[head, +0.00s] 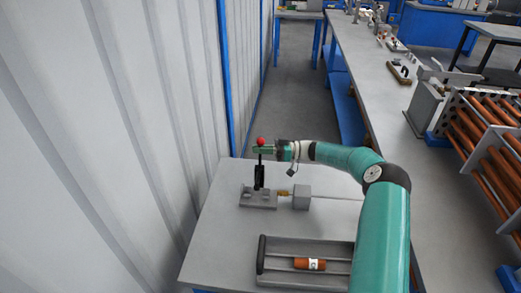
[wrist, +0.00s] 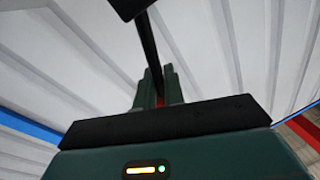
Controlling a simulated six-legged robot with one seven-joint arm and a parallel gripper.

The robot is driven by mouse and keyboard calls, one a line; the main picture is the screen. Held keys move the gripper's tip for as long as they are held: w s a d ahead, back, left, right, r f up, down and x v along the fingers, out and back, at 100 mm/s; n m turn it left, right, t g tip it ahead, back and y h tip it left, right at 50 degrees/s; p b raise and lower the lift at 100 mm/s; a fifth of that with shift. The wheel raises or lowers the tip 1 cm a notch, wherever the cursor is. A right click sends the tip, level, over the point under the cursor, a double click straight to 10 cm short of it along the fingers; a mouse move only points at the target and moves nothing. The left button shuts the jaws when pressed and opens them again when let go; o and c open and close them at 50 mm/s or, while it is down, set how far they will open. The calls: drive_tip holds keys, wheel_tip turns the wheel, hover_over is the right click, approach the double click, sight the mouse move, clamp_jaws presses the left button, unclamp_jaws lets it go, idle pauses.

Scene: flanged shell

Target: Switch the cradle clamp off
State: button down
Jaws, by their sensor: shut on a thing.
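In the head view, the clamp lever (head: 259,177) is a black, roughly upright handle with a red knob (head: 261,141) on top. It rises from a grey base (head: 258,200) on the small grey table. My gripper (head: 264,150) reaches in from the right and is shut on the lever just below the red knob. In the wrist view, the fingers of my gripper (wrist: 158,88) are close together, with a bit of red showing between them. The lever's grasped part is mostly hidden by the fingers.
A grey block (head: 301,197) with a brass-coloured fitting and a thin rod sits right of the base. A tray (head: 262,262) with an orange labelled cylinder (head: 310,264) lies at the front. A corrugated wall (head: 110,130) stands close on the left. A long bench (head: 365,80) runs at right.

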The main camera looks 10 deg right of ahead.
drive_tip(key=c, duration=1.6)
unclamp_jaws()
drive_tip(key=shift+s, duration=0.15)
drive_tip(key=d, duration=0.4)
drive_tip(key=s+d, duration=0.1)
drive_tip(key=d, duration=0.4)
drive_tip(key=d+f, duration=0.1)
drive_tip(key=d, duration=0.3)
drive_tip(key=shift+s+d+f, duration=0.1)
drive_tip(key=shift+s+d, duration=0.2)
drive_tip(key=shift+s, duration=0.05)
